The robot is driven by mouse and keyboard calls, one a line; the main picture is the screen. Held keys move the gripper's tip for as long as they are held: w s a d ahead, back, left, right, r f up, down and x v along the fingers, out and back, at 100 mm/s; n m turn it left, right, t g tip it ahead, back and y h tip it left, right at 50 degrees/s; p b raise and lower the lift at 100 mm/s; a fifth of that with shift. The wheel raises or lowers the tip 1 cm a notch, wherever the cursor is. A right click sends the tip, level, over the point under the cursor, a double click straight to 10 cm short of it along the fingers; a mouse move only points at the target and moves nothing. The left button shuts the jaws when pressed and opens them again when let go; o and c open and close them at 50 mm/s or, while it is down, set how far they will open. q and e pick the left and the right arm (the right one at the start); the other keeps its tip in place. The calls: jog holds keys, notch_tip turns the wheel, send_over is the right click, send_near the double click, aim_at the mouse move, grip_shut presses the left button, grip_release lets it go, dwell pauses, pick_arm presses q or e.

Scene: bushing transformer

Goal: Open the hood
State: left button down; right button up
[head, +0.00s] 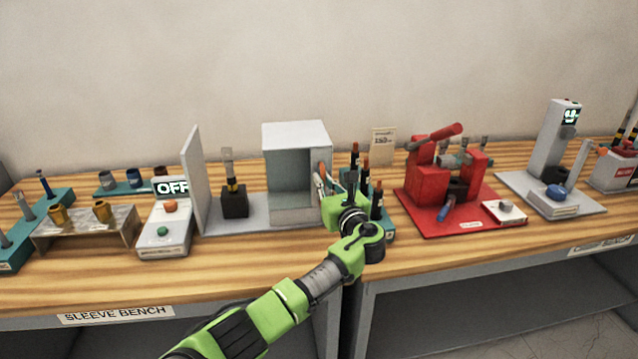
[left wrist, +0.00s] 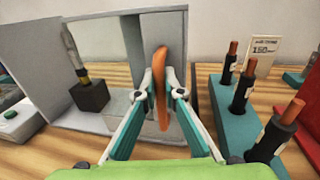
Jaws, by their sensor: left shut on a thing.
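The hood (head: 296,136) is a light grey box open on its front side, standing on a grey base plate (head: 243,216) in the head view. It covers the right part of the plate. My left gripper (head: 321,186) is at the hood's right side. In the left wrist view its fingers are shut on the upright orange handle (left wrist: 159,82) of the hood (left wrist: 163,36). A dark block with a bushing (head: 234,200) stands in the open left of the hood. An upright grey panel (head: 193,180) closes the plate's left end. My right gripper is out of view.
A teal rack with dark, copper-tipped rods (left wrist: 243,92) stands close right of my left gripper. A red press (head: 432,182) is farther right. A control box reading OFF (head: 168,220) is left of the panel. A small sign (head: 383,143) stands behind the rack.

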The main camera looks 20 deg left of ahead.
pick_arm(q)
jog(key=c, duration=2.4)
grip_release()
jog(key=shift+s, duration=0.1)
jog(key=v, duration=1.2)
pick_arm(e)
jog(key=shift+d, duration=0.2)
